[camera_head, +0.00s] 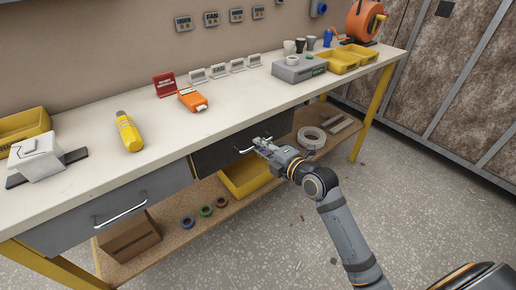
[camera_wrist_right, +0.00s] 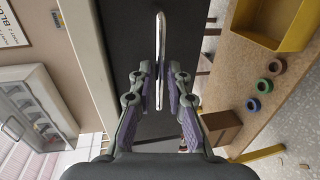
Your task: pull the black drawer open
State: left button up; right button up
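The black drawer (camera_head: 222,153) sits under the bench top and its front looks about level with the bench; it also shows in the wrist view (camera_wrist_right: 122,35). Its metal bar handle (camera_wrist_right: 160,38) runs between the two fingers of my right gripper (camera_wrist_right: 159,72) in the wrist view. The fingers are apart, one on each side of the bar, with gaps visible. In the head view my right gripper (camera_head: 261,144) reaches the handle from the front right and covers part of it. My left gripper does not show.
A grey drawer (camera_head: 75,222) with its own handle lies left of the black one. The lower shelf holds a yellow bin (camera_head: 245,186), a cardboard box (camera_head: 128,238) and several tape rolls. Tools and yellow bins stand on the bench top (camera_head: 225,122). Floor in front is open.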

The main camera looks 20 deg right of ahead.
jog(key=shift+x, duration=0.95)
grip_shut()
